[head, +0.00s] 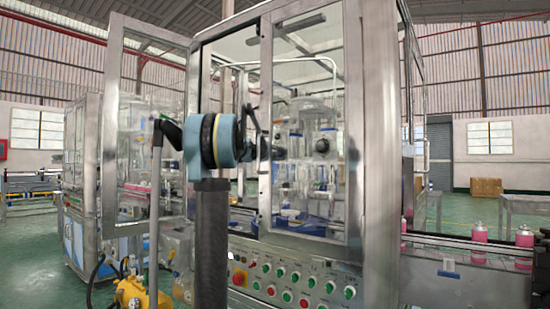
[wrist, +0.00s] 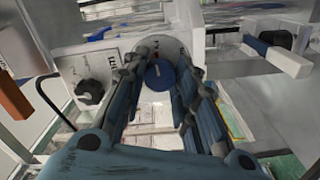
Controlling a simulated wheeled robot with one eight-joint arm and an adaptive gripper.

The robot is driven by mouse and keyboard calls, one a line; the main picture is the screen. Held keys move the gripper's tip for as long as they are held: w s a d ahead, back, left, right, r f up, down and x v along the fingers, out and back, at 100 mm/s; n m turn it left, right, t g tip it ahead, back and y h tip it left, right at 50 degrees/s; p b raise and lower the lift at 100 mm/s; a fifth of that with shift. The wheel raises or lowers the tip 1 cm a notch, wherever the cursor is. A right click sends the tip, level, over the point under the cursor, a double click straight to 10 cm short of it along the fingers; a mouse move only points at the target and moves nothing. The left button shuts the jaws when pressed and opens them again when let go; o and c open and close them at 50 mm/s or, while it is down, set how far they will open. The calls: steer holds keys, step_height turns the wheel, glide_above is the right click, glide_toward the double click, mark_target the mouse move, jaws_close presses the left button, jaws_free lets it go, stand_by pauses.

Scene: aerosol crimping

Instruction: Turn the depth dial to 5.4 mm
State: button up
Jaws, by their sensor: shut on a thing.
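The depth dial (wrist: 158,75) is a round blue knob with a pale mark on its face, in front of a light grey plate with small dark markings in the wrist view. I cannot read a value. My gripper (wrist: 163,68) has its dark jointed fingers on the left and right of the dial and is shut on it. In the head view my gripper (head: 277,152) reaches through the machine's open front into the cabinet; the dial cannot be made out there.
A black knob (wrist: 89,92) sits on a pale panel left of my fingers. A white bar with a blue part (wrist: 275,55) juts out at the right. The cabinet's metal door frame (head: 266,120) stands close beside my arm. A button panel (head: 290,285) lies below.

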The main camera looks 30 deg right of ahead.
steer(key=shift+s+f+m, duration=0.15)
steer(key=shift+m, duration=0.55)
steer(key=o, duration=1.1)
steer(key=shift+d, duration=0.1)
steer(key=v, duration=1.2)
steer(key=shift+w, duration=0.25)
